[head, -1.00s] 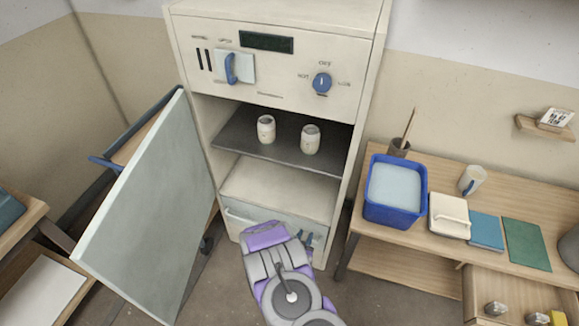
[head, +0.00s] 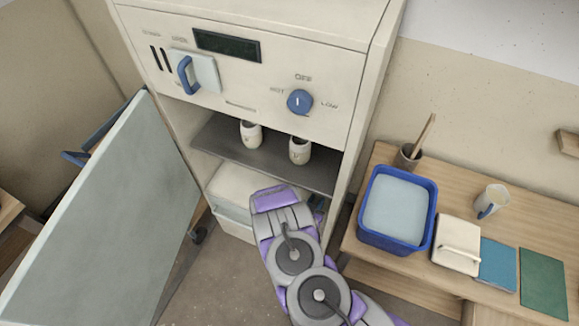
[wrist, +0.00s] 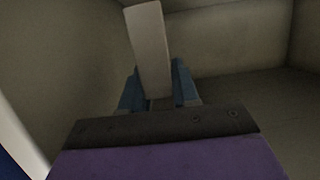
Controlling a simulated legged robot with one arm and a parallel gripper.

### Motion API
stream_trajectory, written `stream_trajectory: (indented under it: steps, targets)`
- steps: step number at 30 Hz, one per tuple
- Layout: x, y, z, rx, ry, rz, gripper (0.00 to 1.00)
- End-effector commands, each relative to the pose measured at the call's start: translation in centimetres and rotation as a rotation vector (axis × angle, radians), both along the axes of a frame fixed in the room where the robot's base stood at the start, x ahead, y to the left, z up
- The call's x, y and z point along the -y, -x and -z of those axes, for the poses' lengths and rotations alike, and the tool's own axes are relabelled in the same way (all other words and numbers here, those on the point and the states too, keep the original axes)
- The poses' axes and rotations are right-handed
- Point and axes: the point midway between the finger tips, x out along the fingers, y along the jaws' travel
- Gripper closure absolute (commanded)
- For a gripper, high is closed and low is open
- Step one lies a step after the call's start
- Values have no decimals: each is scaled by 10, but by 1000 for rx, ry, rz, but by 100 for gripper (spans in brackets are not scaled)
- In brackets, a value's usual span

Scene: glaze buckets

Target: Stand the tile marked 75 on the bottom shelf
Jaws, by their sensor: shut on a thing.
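In the wrist view my gripper (wrist: 156,88) has its blue fingers closed on a pale flat tile (wrist: 150,45), which stands up between them, slightly tilted. No number shows on the tile from this side. Pale walls and a floor (wrist: 250,110) surround it, and I cannot tell if the tile touches that floor. In the head view the bottom shelf (head: 232,182) is the pale surface below a dark shelf (head: 305,172) of the open cabinet. My arm reaches toward that lower opening and hides the tile and most of the fingers.
Two pale jars (head: 251,134) (head: 300,150) stand on the dark shelf. The cabinet door (head: 105,215) hangs open at the left. At the right, a bench (head: 460,205) holds a blue tub (head: 425,235), a mug (head: 491,200) and flat items. Floor (head: 225,270) is clear in front.

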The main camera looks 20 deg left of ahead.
Motion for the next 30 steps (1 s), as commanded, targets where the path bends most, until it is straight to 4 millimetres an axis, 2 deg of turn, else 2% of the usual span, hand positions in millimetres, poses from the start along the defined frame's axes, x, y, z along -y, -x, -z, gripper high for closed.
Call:
stream_trajectory:
  steps: [6, 18, 25, 30]
  targets:
    - [-48, -22, 6, 6, -5, -7, 100]
    - [-110, -58, 11, 5, -9, -4, 100]
    - [-136, -69, 14, 3, -3, -3, 100]
    - [-140, -70, 18, 1, -1, -4, 100]
